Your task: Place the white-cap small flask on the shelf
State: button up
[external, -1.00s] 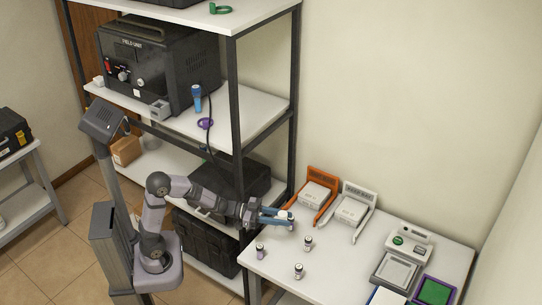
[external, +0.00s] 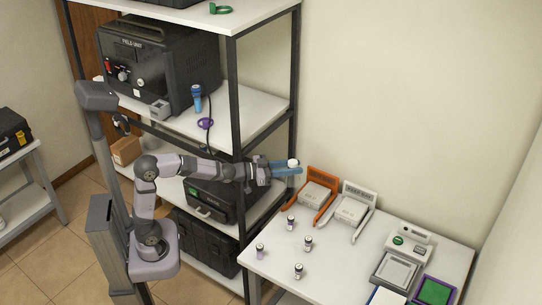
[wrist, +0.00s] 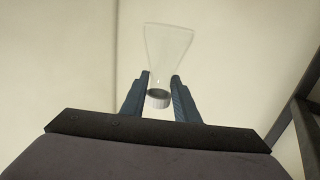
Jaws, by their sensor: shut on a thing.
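The white-cap small flask (wrist: 166,50) is clear, with a wide end and a narrow neck. In the wrist view its white cap (wrist: 159,98) sits between the blue fingers of my gripper (wrist: 160,88). In the external view my gripper (external: 288,168) is shut on the flask, raised above the table's back left part and right of the shelf's front post. There the white cap (external: 293,162) shows at the fingertips; the glass body is too small to make out. The dark-framed shelf (external: 262,118) has white boards, with bare board at the middle level's right end.
Several small vials (external: 308,243) stand on the table (external: 345,265). Orange (external: 318,195) and white (external: 352,208) devices are behind them. Dark posts bound the shelf.

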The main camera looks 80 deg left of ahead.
jog(key=s+a+r+n+g+y+p, duration=0.3)
jog(key=a+r+n+g+y+p, duration=0.45)
jog(key=a+r+y, duration=0.85)
jog(key=s+a+r+n+g+y+p, duration=0.1)
jog(key=s+a+r+n+g+p, duration=0.7)
jog(key=s+a+n+g+p, duration=0.2)
jog(key=shift+s+a+n+g, duration=0.4)
jog(key=shift+s+n+g, duration=0.35)
jog(key=shift+n+g, duration=0.1)
jog(key=shift+f+p, duration=1.55)
jog(key=shift+f, duration=3.4)
jog(key=shift+f, duration=0.25)
